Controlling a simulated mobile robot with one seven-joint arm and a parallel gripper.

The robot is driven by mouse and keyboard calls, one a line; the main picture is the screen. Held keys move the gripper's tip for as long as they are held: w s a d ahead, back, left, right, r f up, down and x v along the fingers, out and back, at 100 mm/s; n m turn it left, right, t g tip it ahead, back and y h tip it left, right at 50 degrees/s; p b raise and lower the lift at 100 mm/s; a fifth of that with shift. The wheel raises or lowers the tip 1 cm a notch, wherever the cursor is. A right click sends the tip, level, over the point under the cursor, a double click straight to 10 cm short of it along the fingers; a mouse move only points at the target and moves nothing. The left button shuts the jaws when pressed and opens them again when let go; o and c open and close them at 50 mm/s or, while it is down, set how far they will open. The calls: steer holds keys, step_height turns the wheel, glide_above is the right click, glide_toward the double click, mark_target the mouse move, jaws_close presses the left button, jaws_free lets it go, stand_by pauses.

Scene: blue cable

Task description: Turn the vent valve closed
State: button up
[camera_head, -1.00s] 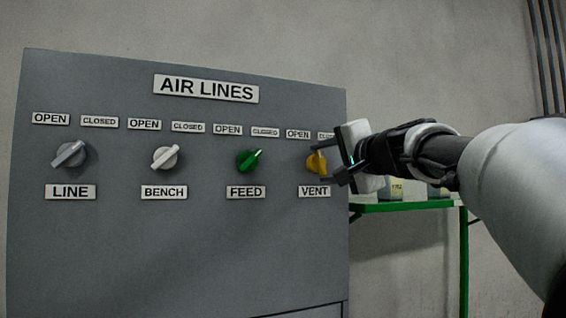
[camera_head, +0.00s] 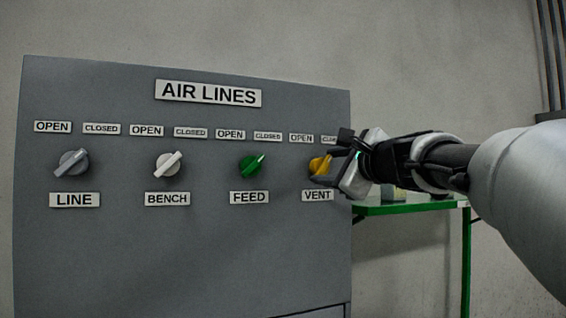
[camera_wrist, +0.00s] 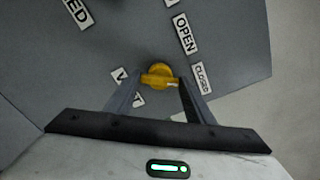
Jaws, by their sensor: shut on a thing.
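The yellow vent valve knob (camera_head: 319,164) is at the right end of the grey panel, above its VENT label (camera_head: 317,196). My gripper (camera_head: 331,166) comes from the right and is shut on the knob, partly hiding it and the CLOSED label (camera_head: 330,140) above. In the wrist view the knob (camera_wrist: 159,77) sits between the two fingertips of my gripper (camera_wrist: 160,84). Its grip bar looks tilted toward the upper right in the head view. The OPEN (camera_wrist: 184,33) and CLOSED (camera_wrist: 202,78) labels show beside it in the wrist view.
The panel (camera_head: 180,255) also carries a grey LINE knob (camera_head: 72,163), a white BENCH knob (camera_head: 167,164) and a green FEED knob (camera_head: 251,165) to the left. A green shelf (camera_head: 410,208) with small items stands behind my arm at the right.

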steer(key=shift+r+m+p, duration=0.1)
steer(key=shift+m+p, duration=0.25)
steer(key=shift+m, duration=0.75)
steer(key=o, duration=1.1)
steer(key=shift+c, duration=0.2)
steer(key=shift+s, duration=0.1)
steer(key=b+v, duration=0.2)
steer(key=v, duration=1.5)
